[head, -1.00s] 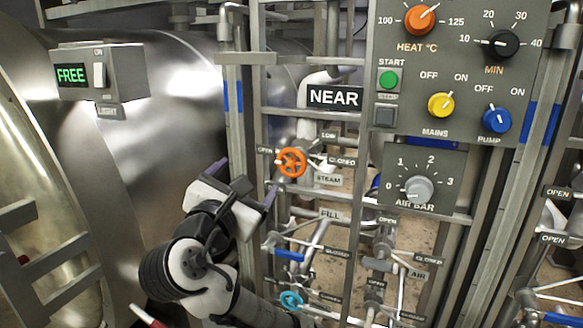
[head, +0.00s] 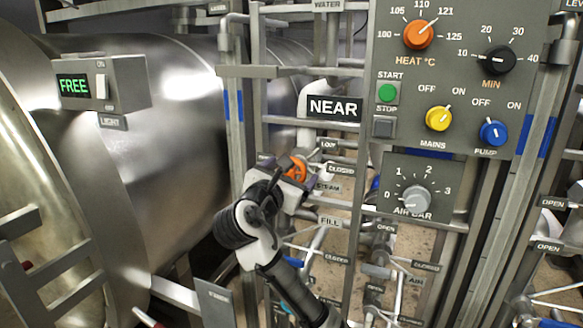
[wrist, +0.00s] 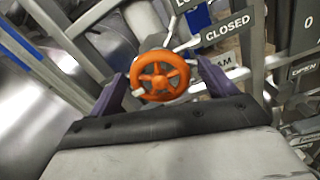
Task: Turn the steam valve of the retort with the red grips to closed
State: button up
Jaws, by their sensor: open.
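The orange steam valve handwheel (head: 297,169) is on the pipework below the NEAR sign (head: 333,107), partly hidden by my gripper in the head view. In the wrist view the orange wheel (wrist: 160,76) faces me between my two purple fingers. My gripper (wrist: 161,88) is open, with one finger on each side of the wheel; I cannot tell whether they touch it. In the head view my gripper (head: 284,165) is at the wheel. A CLOSED label (wrist: 228,30) is right of the wheel, and a STEAM label (head: 328,187) is below it.
The control panel (head: 462,70) with several knobs is at upper right, the AIR BAR dial (head: 415,198) below it. A FREE display box (head: 104,84) is on the left by the steel vessel (head: 175,140). Pipes and upright posts stand close around my gripper.

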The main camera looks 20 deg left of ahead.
jog(key=shift+w, duration=0.5)
jog(key=c, duration=1)
jog(key=shift+o, duration=0.2)
